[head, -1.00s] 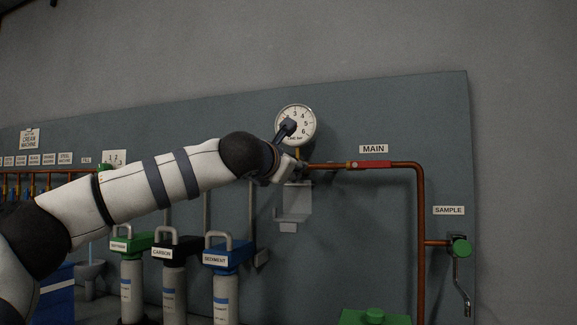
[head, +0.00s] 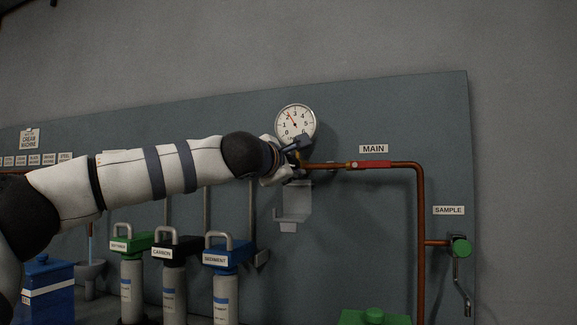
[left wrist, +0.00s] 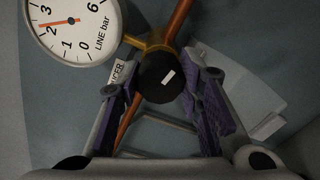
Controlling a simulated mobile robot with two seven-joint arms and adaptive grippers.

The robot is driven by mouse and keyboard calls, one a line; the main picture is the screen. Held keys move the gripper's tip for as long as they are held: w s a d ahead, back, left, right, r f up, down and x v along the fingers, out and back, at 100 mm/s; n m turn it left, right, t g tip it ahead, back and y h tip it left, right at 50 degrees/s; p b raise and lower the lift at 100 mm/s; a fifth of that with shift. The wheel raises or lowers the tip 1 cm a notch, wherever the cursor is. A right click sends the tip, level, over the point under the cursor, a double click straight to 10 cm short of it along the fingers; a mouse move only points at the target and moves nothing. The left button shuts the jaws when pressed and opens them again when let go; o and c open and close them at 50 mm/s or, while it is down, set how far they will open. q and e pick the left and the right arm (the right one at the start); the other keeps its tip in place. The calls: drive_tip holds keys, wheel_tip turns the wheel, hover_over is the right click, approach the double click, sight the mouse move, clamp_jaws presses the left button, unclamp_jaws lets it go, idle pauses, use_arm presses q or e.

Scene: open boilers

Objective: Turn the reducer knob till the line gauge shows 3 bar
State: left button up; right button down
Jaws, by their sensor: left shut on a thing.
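The round white line gauge (head: 295,120) is on the panel, above my left gripper (head: 293,158). Its red needle points up and left, between 2 and 3. In the left wrist view, the gauge (left wrist: 78,40) is tilted, with its needle a little past 2. The dark reducer knob (left wrist: 162,78) has a white mark on its face and sits between the purple pads of my left gripper (left wrist: 160,92), which is shut on it. In the head view, my gripper hides most of the knob. My right gripper is not in view.
Several filter housings, including the blue-topped sediment one (head: 228,252), stand below my arm. A grey bracket (head: 291,212) is below the gripper.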

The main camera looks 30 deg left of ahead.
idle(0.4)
use_arm(q)
drive_tip(key=o, duration=1.2)
drive_tip(key=shift+c, duration=0.2)
drive_tip(key=v, duration=1.2)
drive_tip(key=shift+f, duration=0.1)
